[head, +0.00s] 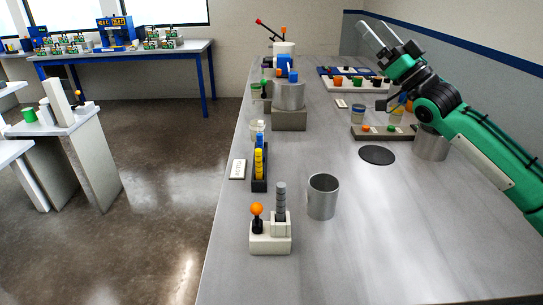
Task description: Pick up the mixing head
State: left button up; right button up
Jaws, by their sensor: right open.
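My right arm is green and comes in from the right. Its gripper (374,27) is raised over the far right of the steel bench, with two pale fingers spread apart and nothing between them. I cannot tell for certain which part is the mixing head. A grey ribbed cylinder (281,202) stands upright in a white block (270,240) at the near middle, beside a black post with an orange ball (257,209). Farther back, a blue and white part (286,67) sits above a steel pot (289,96). My gripper is apart from all of these. My left gripper is out of view.
An open metal cup (323,196) stands right of the white block. A dark rack with yellow pieces (260,165) stands behind it. A black disc (377,155) lies flat. The near right bench is clear.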

jog(key=s+a+f+n+g+y, duration=0.1)
jog(key=s+a+f+n+g, duration=0.2)
jog(key=f+n, duration=0.55)
jog(key=s+a+f+n+g+y, duration=0.1)
jog(key=a+f+n+g, duration=0.4)
jog(key=n, duration=0.6)
jog(key=s+a+f+n+g+y, duration=0.15)
jog(key=f+n+g, duration=0.25)
jog(key=f+n, duration=0.5)
jog(key=n+g+h, duration=0.4)
jog(key=n+g, duration=0.1)
jog(key=n, duration=1.2)
send_near(270, 233)
notch_tip(270, 233, up, 7)
jog(key=w+a, duration=0.1)
jog(key=a, duration=0.1)
notch_tip(270, 233, down, 8)
jog(key=shift+a+r, duration=0.1)
jog(key=shift+a, duration=3.85)
jog(key=c, duration=1.3)
